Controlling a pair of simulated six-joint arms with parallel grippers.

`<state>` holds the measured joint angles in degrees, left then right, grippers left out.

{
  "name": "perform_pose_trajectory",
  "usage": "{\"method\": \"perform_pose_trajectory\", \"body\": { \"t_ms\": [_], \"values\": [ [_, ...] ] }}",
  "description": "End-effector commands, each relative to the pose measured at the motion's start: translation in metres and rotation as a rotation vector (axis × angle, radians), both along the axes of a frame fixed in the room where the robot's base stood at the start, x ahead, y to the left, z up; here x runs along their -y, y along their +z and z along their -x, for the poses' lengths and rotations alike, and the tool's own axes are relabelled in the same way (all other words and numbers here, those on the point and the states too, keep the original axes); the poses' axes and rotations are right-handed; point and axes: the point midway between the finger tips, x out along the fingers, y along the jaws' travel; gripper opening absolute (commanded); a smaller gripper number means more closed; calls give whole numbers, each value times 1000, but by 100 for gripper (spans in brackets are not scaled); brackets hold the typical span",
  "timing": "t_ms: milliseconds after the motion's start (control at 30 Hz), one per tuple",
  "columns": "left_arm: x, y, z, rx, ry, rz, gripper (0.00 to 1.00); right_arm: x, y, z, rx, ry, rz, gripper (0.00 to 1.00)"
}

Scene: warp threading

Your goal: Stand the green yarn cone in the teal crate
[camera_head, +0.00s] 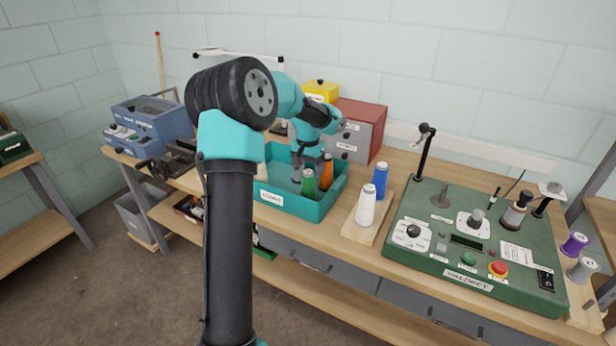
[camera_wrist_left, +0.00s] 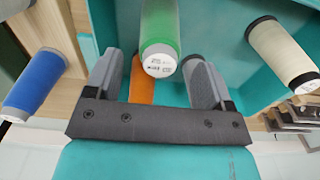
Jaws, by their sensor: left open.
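The teal crate (camera_head: 290,203) stands on the bench, with its inside wall also in the left wrist view (camera_wrist_left: 104,18). The green yarn cone (camera_head: 308,183) is inside the crate near its front right and looks upright; its label end faces the camera in the left wrist view (camera_wrist_left: 160,40). My left gripper (camera_head: 311,168) is over the crate, just above the green cone. Its fingers are apart, one on each side of the green cone's end in the left wrist view (camera_wrist_left: 154,58), with gaps showing. Whether the cone's base touches the crate floor is hidden. My right gripper is not seen.
An orange cone (camera_head: 327,172) stands close beside the green one. A cream cone (camera_wrist_left: 283,50) is at the crate's other side. White (camera_head: 366,204) and blue (camera_head: 380,180) cones stand on a board right of the crate. A grey-red box (camera_head: 357,130) stands behind.

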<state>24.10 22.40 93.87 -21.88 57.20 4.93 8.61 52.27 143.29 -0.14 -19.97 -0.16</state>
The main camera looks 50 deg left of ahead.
Motion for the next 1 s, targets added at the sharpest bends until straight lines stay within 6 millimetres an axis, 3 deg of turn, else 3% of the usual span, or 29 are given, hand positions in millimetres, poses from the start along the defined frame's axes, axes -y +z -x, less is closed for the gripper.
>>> {"method": "perform_pose_trajectory", "body": {
  "t_ms": [200,400,1000],
  "values": [
    [0,43,-1,3,0,-1,76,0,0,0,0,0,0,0],
    [0,69,0,1,1,0,76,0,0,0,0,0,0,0],
    [0,76,0,-1,0,0,76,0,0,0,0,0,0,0]
  ]
}}
